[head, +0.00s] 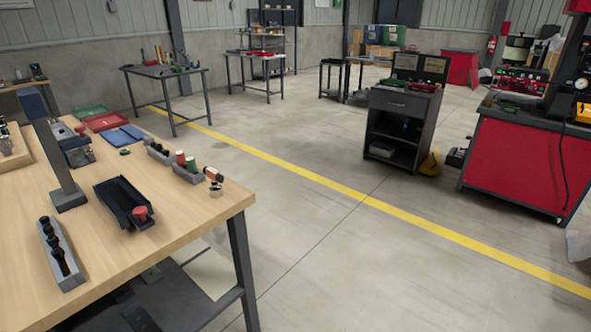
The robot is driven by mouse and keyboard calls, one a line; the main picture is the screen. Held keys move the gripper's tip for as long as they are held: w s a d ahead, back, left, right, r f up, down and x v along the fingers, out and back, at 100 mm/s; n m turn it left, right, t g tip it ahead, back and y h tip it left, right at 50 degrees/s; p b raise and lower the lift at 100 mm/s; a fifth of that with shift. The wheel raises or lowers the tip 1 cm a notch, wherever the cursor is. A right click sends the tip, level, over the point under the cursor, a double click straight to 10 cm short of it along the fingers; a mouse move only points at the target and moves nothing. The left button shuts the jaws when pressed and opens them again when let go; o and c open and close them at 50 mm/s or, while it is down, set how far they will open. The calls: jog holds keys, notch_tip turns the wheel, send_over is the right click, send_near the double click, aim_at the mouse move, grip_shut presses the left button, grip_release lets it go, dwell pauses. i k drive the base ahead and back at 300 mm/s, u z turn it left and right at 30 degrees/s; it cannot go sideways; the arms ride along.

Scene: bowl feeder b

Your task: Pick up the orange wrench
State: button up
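I cannot make out an orange wrench in the head view. A small orange-brown and black item (213,176) stands near the right corner of the wooden workbench (185,215); its shape does not read as a wrench. Small tools on the far table (165,71) are too small to identify. My gripper is not in view.
The bench holds a black tray (122,203) with a red knob, a grey block with black pegs (60,255), a grey post (55,165) and red and blue trays. A black cabinet (402,125) and a red workstation (520,165) stand right. The floor between is clear.

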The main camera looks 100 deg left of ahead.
aim_at(216, 191)
jog(key=z, duration=0.4)
jog(key=i, duration=0.15)
jog(key=u, duration=3)
jog(key=i, duration=0.15)
jog(key=u, duration=1.65)
jog(key=i, duration=1.65)
jog(key=z, duration=0.3)
